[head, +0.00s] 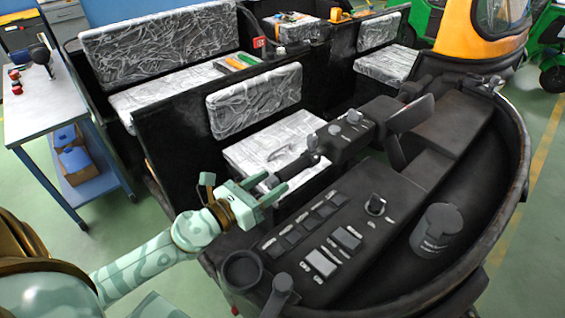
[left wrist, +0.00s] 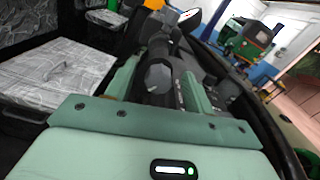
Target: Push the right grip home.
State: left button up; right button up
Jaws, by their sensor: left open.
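The dark handlebar (head: 345,138) crosses above the rickshaw's black dashboard. Its near left end, a dark grip (head: 293,168), points at my left gripper (head: 276,181). My left gripper is open, with its two pale green fingers at either side of this end. In the left wrist view, the round grey end of the grip (left wrist: 158,76) shows between the open fingers of the gripper (left wrist: 161,80). I cannot tell whether the fingers touch it, or whether the grip sits fully on the bar. My right gripper is not in view.
The dashboard (head: 335,225) with switches and knobs lies below the handlebar. A black cylinder (head: 437,230) stands at its right. Silver-covered seats (head: 255,98) are behind. A blue workbench (head: 45,105) stands at the left, with green floor between.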

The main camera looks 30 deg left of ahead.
aim_at(296, 166)
pick_arm(q)
jog(key=p+x, duration=0.1)
jog(key=x, duration=0.4)
jog(key=shift+w, duration=0.1)
jog(key=shift+f, duration=0.1)
jog(key=shift+c, duration=0.5)
grip_shut()
jog(key=shift+p+x, duration=0.35)
jog(key=shift+x, duration=1.6)
